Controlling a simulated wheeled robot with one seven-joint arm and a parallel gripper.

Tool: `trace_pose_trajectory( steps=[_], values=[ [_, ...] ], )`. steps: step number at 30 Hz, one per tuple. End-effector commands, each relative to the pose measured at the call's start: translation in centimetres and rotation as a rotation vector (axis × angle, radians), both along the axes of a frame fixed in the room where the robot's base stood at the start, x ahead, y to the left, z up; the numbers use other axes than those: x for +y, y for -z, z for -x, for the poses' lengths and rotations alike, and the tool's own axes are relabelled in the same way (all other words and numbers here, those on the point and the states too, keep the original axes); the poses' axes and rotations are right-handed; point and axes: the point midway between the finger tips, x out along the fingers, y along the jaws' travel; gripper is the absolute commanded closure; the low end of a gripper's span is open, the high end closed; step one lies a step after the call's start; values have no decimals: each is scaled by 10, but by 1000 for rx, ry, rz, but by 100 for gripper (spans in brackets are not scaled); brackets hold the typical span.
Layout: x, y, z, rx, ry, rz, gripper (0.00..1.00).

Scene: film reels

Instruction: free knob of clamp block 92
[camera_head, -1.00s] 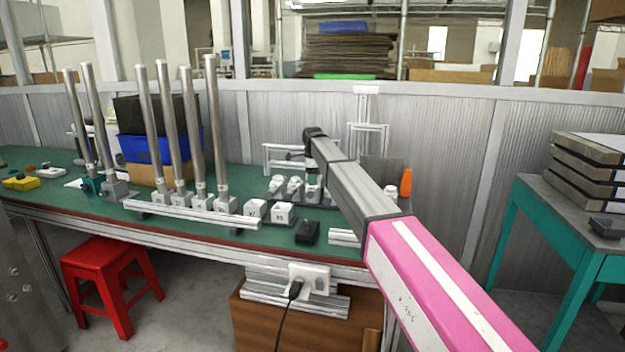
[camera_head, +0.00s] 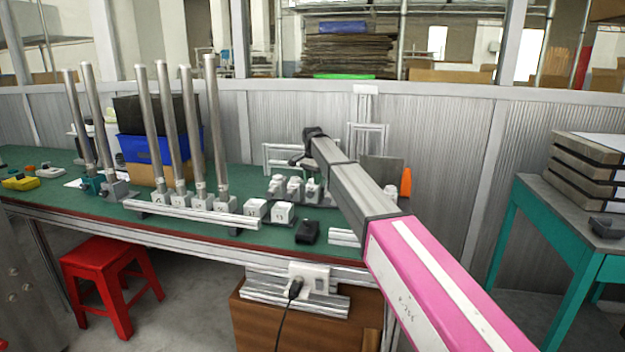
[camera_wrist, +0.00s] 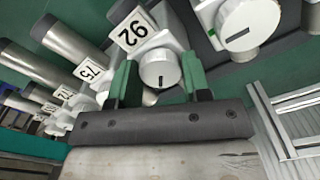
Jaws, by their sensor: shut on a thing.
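Clamp block 92 (camera_wrist: 170,32) is a white block with a tilted "92" label in the wrist view. Its round white knob (camera_wrist: 159,72), with a dark slot in its face, sits between the green fingers of my gripper (camera_wrist: 158,84). My gripper is shut on this knob, one finger at each side. In the head view my gripper (camera_head: 308,162) is small and dark, above white clamp blocks at the back of the bench (camera_head: 60,166). I cannot read which of those is 92.
A neighbouring block with a larger round knob (camera_wrist: 250,18) is close on the right. Block 75 (camera_wrist: 92,72) and more labelled blocks with metal posts line up on the left. Tall posts (camera_head: 210,130) stand left on the bench. A metal frame (camera_wrist: 290,115) is at the right.

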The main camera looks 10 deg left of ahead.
Motion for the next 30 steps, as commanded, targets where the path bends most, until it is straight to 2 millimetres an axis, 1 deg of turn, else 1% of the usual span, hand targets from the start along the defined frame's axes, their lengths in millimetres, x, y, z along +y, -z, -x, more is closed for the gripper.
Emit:
trace_pose_trajectory(
  steps=[30],
  values=[
    [-3,-1,-1,-1,-966,-1,80]
  ],
)
